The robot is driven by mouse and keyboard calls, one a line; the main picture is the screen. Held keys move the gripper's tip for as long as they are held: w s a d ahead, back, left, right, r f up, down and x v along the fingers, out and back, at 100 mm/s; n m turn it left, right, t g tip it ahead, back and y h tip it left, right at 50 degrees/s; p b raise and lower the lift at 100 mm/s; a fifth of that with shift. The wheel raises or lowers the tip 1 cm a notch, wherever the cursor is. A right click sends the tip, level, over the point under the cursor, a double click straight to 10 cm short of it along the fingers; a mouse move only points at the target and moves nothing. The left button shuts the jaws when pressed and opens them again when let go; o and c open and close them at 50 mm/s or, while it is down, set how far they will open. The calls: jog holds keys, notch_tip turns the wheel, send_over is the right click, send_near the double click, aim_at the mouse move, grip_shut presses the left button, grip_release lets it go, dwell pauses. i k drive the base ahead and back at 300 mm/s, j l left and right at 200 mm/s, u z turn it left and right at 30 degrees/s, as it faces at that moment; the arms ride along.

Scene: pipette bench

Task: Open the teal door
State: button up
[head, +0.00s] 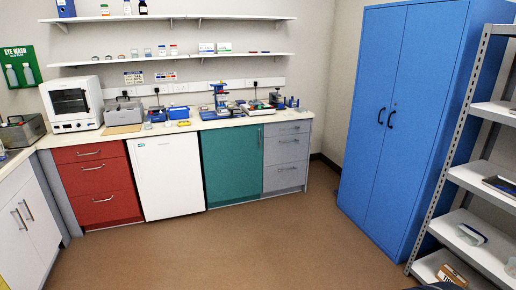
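The teal door (231,164) is a flat cabinet front under the bench, between a white fridge-like unit and grey drawers. It looks shut, flush with the units beside it. A small dark handle seems to show near its upper right edge, but it is too small to make out clearly. My gripper is not in view, so where it is relative to the door cannot be told. Nothing stands in front of the door.
The brown floor (215,250) before the units is clear. The white unit (167,178) and red drawers (95,185) stand left of the door, grey drawers (286,157) right. A tall blue cabinet (393,125) and metal shelving (462,185) line the right. The worktop holds lab equipment.

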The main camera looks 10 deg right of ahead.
aim_at(233, 156)
jog(key=i, duration=1.2)
jog(key=i+l+z, duration=0.1)
jog(key=i, duration=2.35)
jog(key=i+j+z, duration=0.1)
jog(key=i, duration=1.1)
